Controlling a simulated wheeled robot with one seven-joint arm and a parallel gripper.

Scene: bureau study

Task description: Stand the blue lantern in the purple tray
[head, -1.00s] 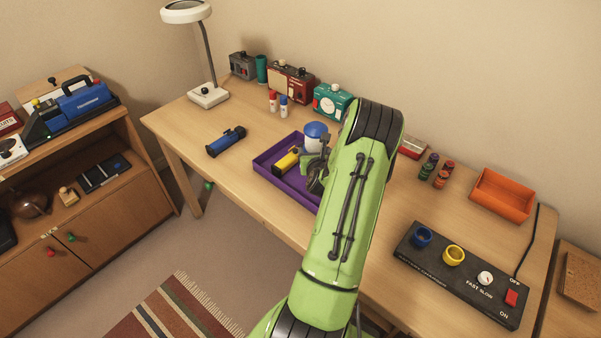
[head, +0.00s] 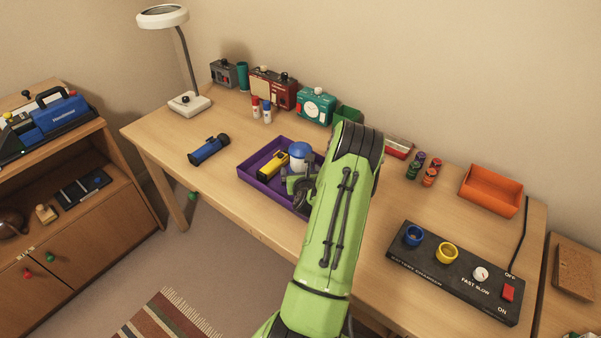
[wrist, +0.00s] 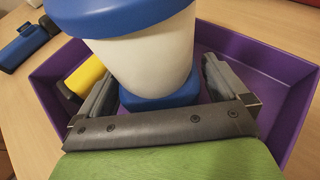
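The blue lantern (head: 300,151) has a blue cap, a white body and a blue base. It is upright inside the purple tray (head: 247,176), toward its right side. In the wrist view the lantern (wrist: 148,52) fills the space between the two grey fingers of my gripper (wrist: 160,85). The lantern's base is low over or on the tray floor; I cannot tell which. In the head view my gripper (head: 298,186) is low at the tray's near right side.
A yellow-and-black flashlight (head: 273,164) lies in the tray, left of the lantern. A blue flashlight (head: 209,149) lies on the desk left of the tray. A black control panel (head: 455,272) lies to the right.

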